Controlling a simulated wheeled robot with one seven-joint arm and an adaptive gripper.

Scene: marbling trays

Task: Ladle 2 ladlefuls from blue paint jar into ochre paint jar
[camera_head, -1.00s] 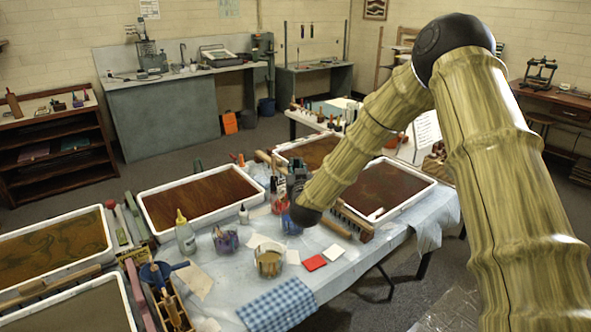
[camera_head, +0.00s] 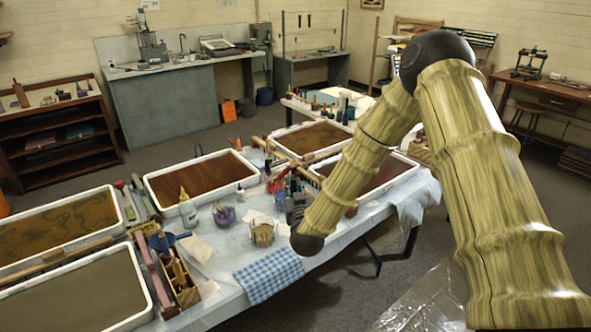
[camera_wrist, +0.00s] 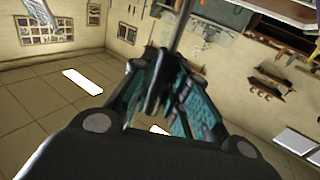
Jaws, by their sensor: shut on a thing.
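My gripper (camera_wrist: 165,95) is shut on a thin grey rod (camera_wrist: 182,28), which looks like the ladle's handle. The ladle's bowl is out of the wrist view, and I cannot make the ladle out in the head view. The ochre paint jar (camera_head: 262,235) stands on the table. I cannot see the blue paint jar now; my gripper and wrist likely hide it.
A jar with purplish contents (camera_head: 224,214) and a white squeeze bottle (camera_head: 188,208) stand left of the ochre jar. A blue checked cloth (camera_head: 269,275) hangs at the front edge. Marbling trays (camera_head: 203,177) fill much of the table. Open floor lies in front.

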